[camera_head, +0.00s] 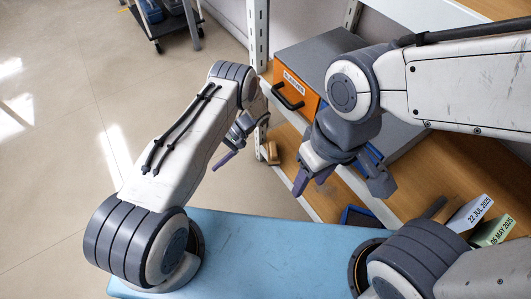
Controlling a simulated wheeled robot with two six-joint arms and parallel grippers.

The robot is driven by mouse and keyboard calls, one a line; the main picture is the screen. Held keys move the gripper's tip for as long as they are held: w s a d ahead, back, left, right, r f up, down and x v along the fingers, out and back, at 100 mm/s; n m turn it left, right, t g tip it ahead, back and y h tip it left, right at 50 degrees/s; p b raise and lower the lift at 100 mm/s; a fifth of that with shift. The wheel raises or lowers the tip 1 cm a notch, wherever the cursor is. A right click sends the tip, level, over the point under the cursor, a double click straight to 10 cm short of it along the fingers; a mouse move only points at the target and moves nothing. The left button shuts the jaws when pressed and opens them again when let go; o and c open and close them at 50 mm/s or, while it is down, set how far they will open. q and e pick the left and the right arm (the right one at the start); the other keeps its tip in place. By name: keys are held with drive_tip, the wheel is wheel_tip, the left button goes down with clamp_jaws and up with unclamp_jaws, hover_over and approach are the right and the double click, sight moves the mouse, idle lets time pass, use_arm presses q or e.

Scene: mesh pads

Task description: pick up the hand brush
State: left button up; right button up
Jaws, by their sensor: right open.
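A small tan-brown object (270,152) stands at the left end of the lower wooden shelf, by the metal post. It may be the hand brush, but it is too small to tell for sure. My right gripper (341,184) is open over the shelf, its fingers pointing down, with nothing seen between them. It is to the right of the brown object and apart from it. My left gripper (240,140) hangs to the left of the brown object. One purple-tipped finger shows, but its opening is not clear.
An orange-fronted drawer box (292,90) with a black handle stands on the shelf behind the grippers. A blue tray (358,216) and dated cards (471,213) are on the lower shelf. A wheeled cart (165,18) stands far back. The floor (60,120) at left is clear.

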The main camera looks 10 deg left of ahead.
use_arm(q)
drive_tip(key=s+d+r+m+t+h, duration=0.1)
drive_tip(key=d+r+t+h, duration=0.25)
drive_tip(key=r, duration=0.75)
drive_tip(key=s+d+r+m+t+h, duration=0.15)
drive_tip(key=d+r+h, duration=0.25)
drive_tip(key=r, duration=0.6)
drive_tip(key=s+d+r+m+t+h, duration=0.2)
drive_tip(key=s+d+r+t, duration=0.1)
drive_tip(key=s+d+r, duration=0.25)
drive_tip(key=n+t+b, duration=0.4)
drive_tip(key=b, duration=1.6)
hover_over(274, 149)
drive_tip(key=s, duration=0.2)
drive_tip(key=shift+y, duration=0.35)
wheel_tip(274, 149, down, 34)
drive_tip(key=shift+s+f, duration=0.1)
drive_tip(key=shift+f, duration=0.15)
drive_tip(key=b+x, duration=0.3)
drive_tip(key=x, duration=0.4)
drive_tip(key=shift+d+f, duration=0.1)
drive_tip(key=shift+f, duration=0.25)
drive_tip(key=shift+c, duration=0.3)
